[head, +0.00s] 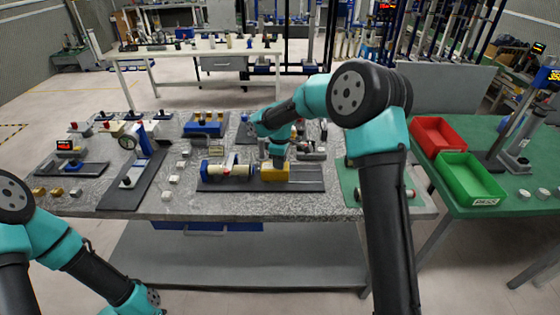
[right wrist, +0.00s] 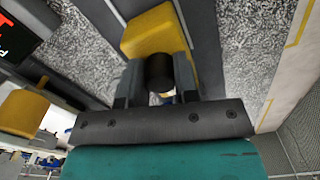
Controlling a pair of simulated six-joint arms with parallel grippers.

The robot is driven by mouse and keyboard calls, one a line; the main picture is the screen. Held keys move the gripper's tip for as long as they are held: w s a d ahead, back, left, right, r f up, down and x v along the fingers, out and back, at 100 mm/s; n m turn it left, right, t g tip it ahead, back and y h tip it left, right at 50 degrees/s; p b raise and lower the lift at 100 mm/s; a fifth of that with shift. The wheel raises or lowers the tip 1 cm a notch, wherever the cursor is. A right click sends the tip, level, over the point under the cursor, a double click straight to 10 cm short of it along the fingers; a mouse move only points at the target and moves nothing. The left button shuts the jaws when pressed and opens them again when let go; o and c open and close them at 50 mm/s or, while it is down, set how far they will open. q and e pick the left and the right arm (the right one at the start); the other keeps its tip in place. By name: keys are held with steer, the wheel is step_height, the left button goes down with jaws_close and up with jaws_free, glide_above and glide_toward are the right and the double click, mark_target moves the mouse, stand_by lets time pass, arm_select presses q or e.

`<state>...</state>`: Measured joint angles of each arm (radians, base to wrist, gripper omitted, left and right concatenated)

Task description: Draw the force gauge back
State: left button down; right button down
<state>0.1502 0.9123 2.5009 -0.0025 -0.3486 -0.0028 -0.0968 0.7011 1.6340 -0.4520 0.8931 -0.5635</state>
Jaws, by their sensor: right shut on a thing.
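My right gripper (head: 278,160) is above this block, pointing down. In the right wrist view, its two fingers (right wrist: 159,85) are shut on a black round knob (right wrist: 159,68) beside a yellow body (right wrist: 158,32). A cream cylinder (head: 230,170) with a blue end piece (head: 204,168) lies on the same plate, left of the block. My left arm shows at the lower left, but its gripper is not visible.
A blue-and-black stand with a round dial (head: 127,142) stands left of the plate. A blue fixture (head: 206,125) is behind it. Small white blocks (head: 173,180) lie between. Red (head: 438,134) and green (head: 470,180) trays stand on the green table at right.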

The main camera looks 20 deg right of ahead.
steer(key=d, duration=0.1)
steer(key=s+d, duration=0.1)
steer(key=d, duration=0.3)
steer(key=shift+s, duration=0.35)
steer(key=c, duration=0.9)
jaws_free()
steer(key=shift+d, duration=0.1)
steer(key=shift+o, duration=0.2)
step_height(320, 180, up, 18)
steer(key=shift+f, duration=0.25)
steer(key=shift+s+f, duration=0.1)
